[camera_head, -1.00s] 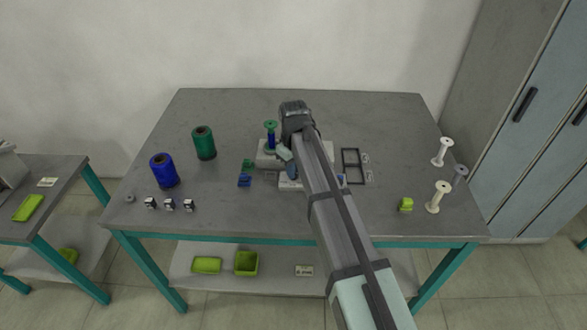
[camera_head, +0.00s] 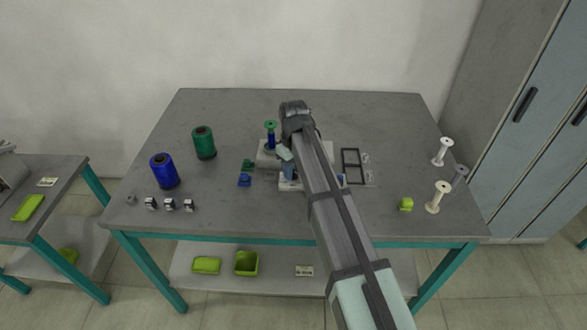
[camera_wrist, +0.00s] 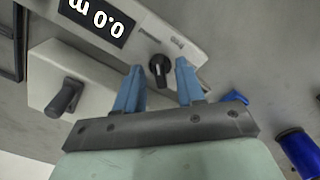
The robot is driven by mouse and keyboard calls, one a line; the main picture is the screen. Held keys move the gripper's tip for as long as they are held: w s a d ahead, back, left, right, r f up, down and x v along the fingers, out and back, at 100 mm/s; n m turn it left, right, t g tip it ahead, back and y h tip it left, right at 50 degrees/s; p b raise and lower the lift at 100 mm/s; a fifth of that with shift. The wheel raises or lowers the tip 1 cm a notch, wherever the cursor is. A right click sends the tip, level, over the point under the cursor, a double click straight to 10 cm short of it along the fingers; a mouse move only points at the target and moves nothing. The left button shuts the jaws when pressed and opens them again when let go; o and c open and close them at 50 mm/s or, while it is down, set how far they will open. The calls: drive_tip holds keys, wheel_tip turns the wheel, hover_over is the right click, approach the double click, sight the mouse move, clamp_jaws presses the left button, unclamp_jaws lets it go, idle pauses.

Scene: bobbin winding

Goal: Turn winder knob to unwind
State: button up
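The winder is a white device with a dark display reading 0.0 m, upside down in the wrist view (camera_wrist: 97,14). A black winder knob (camera_wrist: 159,70) sits on its face near a narrow slot. My gripper (camera_wrist: 159,70) is open, its two blue fingers apart with the knob between or just beyond the tips; contact cannot be told. In the head view my gripper (camera_head: 288,172) is over the winder's front part, and my arm hides much of the winder (camera_head: 266,159). A bobbin with a green top and blue body (camera_head: 270,132) stands upright at its back left.
A blue spool (camera_head: 164,171) and a green spool (camera_head: 204,143) stand at left. Small blue (camera_head: 244,181) and green pieces lie beside the winder. White bobbins (camera_head: 438,197) and a lime block (camera_head: 405,204) are at right. A black frame (camera_head: 351,166) lies right of the winder.

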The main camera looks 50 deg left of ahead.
sight(294, 171)
drive_tip(key=shift+r, duration=0.1)
wheel_tip(294, 171, up, 14)
drive_tip(key=shift+f, duration=0.2)
idle(0.3)
drive_tip(key=shift+w, duration=0.1)
idle(0.4)
